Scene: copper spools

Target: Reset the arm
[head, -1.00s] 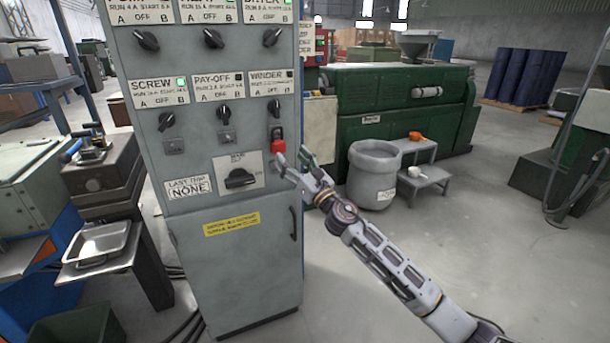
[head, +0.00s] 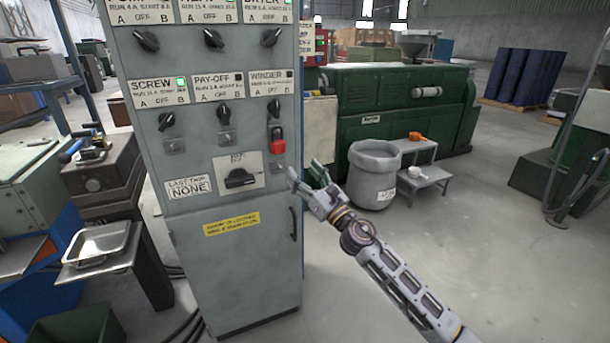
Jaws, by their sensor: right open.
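My right gripper (head: 306,177) is open and empty. The padlock hangs under the WINDER switch (head: 274,106). My right arm reaches in from the lower right. My left gripper is not in view.
A grey bin (head: 374,175) and a small grey step (head: 428,178) stand behind my right arm, before a green machine (head: 405,115). A metal tray (head: 98,243) is at the left.

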